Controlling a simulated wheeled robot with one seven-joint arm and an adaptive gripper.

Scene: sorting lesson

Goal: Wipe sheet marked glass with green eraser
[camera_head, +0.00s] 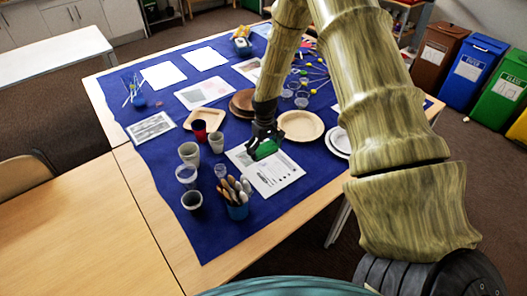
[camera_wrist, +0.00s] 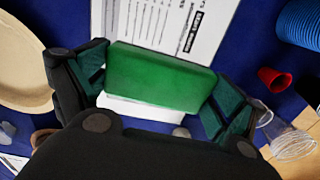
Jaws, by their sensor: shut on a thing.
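My gripper (camera_head: 263,141) is shut on the green eraser (camera_head: 268,148), which fills the space between the two fingers in the wrist view (camera_wrist: 160,78). The eraser is over a printed white sheet (camera_head: 281,180) on the blue cloth. The sheet also shows in the wrist view (camera_wrist: 150,18), with lines of print and a dark heading strip. Its heading is too small and turned to read, so I cannot tell whether it says glass. Whether the eraser touches the paper is not clear. Other printed sheets lie farther back, one at the left (camera_head: 152,128) and one near the middle (camera_head: 204,92).
A blue cup of wooden cutlery (camera_head: 237,210) stands just in front of the sheet. Several cups, including a grey one (camera_head: 189,153) and a red one (camera_head: 199,131), stand to its left. A tan plate (camera_head: 301,126) lies behind it to the right.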

